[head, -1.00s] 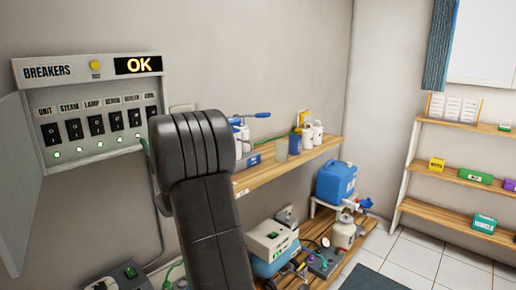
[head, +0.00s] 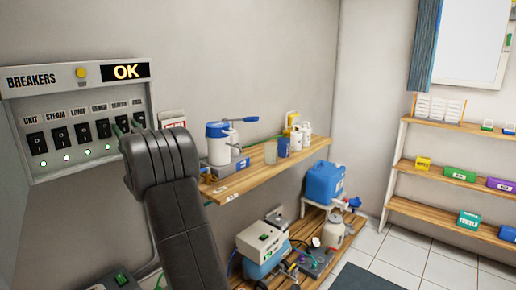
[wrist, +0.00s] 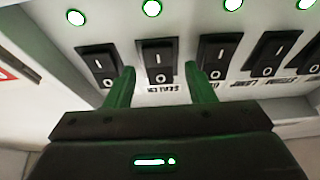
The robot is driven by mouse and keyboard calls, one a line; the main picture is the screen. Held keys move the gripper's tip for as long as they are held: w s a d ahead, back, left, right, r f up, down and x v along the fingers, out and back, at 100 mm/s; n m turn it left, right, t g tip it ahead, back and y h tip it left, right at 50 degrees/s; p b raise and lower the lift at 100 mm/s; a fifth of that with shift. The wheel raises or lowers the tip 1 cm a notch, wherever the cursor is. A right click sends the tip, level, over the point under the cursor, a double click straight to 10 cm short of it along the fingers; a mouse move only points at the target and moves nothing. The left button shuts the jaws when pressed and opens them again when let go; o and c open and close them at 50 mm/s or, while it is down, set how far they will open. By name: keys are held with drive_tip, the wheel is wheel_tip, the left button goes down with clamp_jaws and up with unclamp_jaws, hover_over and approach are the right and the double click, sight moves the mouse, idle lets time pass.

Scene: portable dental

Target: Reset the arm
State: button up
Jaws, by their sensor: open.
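My gripper (wrist: 158,86) is open, with its two green fingers apart and nothing between the tips. In the wrist view the fingers point at the breaker panel (wrist: 110,18), on either side of the switch marked SEALER (wrist: 158,62); I cannot tell whether they touch the panel. In the head view the breaker panel (head: 80,88) is on the left wall, and its display (head: 126,71) reads OK. My gripper's green fingertips (head: 128,126) show at its right end. My dark arm hides part of the panel's lower right.
A wooden wall shelf (head: 262,168) with a blue and white device (head: 218,145) and bottles is right of my arm. Below are a blue jerrycan (head: 325,182) and boxy equipment (head: 262,240). Shelves (head: 445,180) stand at the far right. Tiled floor is clear at lower right.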

drive_tip(key=shift+d+f, duration=0.1)
drive_tip(key=b+v, duration=0.3)
drive_tip(key=v, duration=1.1)
drive_tip(key=p+x, duration=0.2)
drive_tip(key=x, duration=0.5)
drive_tip(key=p+x, duration=0.1)
drive_tip(key=x, duration=0.6)
drive_tip(key=shift+w+r+p, duration=0.1)
drive_tip(key=shift+r+p, duration=0.25)
drive_tip(key=shift+p, duration=0.05)
drive_tip(key=p, duration=0.2)
drive_tip(key=shift+r+g+h+p, duration=0.15)
drive_tip(key=shift+g+h+p, duration=0.15)
drive_tip(key=shift+p, duration=0.5)
drive_tip(key=g+h+p, duration=0.1)
drive_tip(key=p, duration=0.6)
drive_tip(key=g+h+p, duration=0.1)
drive_tip(key=h+p, duration=0.1)
drive_tip(key=p, duration=0.6)
drive_tip(key=shift+r+g+p, duration=0.3)
drive_tip(key=shift+r, duration=0.1)
drive_tip(key=b+v, duration=0.2)
drive_tip(key=v, duration=0.4)
drive_tip(key=shift+f, duration=0.2)
